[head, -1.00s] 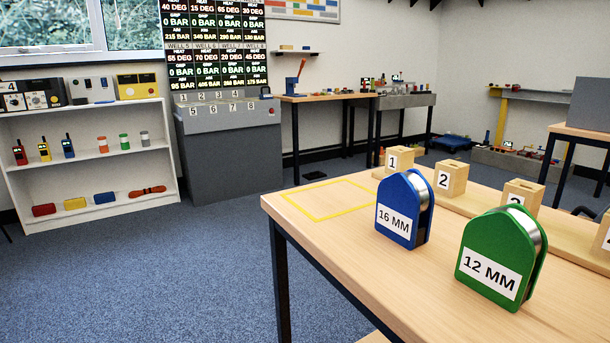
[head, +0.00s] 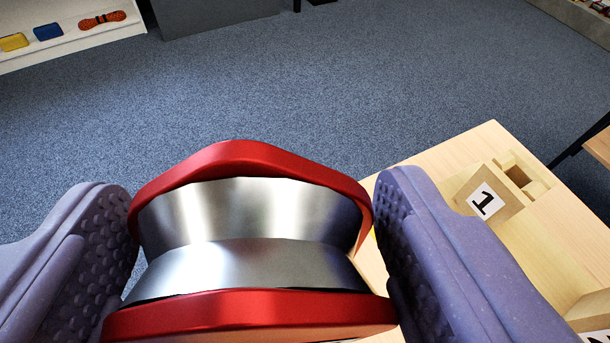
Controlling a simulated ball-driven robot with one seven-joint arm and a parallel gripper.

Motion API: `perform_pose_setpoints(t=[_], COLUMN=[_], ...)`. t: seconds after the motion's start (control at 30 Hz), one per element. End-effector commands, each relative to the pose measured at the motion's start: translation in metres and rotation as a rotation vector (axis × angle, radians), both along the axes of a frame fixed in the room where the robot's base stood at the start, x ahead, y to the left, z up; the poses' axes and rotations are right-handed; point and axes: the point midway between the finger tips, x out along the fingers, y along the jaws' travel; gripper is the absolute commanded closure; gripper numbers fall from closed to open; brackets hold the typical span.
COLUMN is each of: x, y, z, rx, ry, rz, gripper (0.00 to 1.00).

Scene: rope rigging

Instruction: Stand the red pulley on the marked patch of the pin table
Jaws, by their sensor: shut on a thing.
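The red pulley (head: 250,308) fills the lower middle of the view, with two red cheeks and a bright metal wheel between them. My gripper (head: 258,250) is shut on it, one purple finger pressed at each side. The pulley is held close to the camera, over the left part of the pin table (head: 440,160) and the floor beside it. The marked patch is almost wholly hidden behind the pulley and the right finger; at most a sliver of yellow shows between them.
Part of another block (head: 590,312) shows at the lower right edge. Open blue carpet (head: 330,90) lies beyond the table. A white shelf (head: 75,45) stands at far left.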

Motion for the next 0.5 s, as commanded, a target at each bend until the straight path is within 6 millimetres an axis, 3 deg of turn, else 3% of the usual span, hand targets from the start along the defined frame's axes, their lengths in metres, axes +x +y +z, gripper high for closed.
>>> perform_pose_setpoints(t=[0.03, 0.1, 0.37, 0.5], x=[0.000, -0.001, -0.001, -0.001], y=[0.001, 0.001, 0.000, 0.001], z=[-0.017, -0.032, -0.060, -0.083], rx=[0.001, 0.001, 0.001, 0.001], ry=[0.004, 0.005, 0.002, 0.002], rz=[0.002, 0.002, 0.001, 0.001], gripper=[0.64, 0.64, 0.64, 0.64])
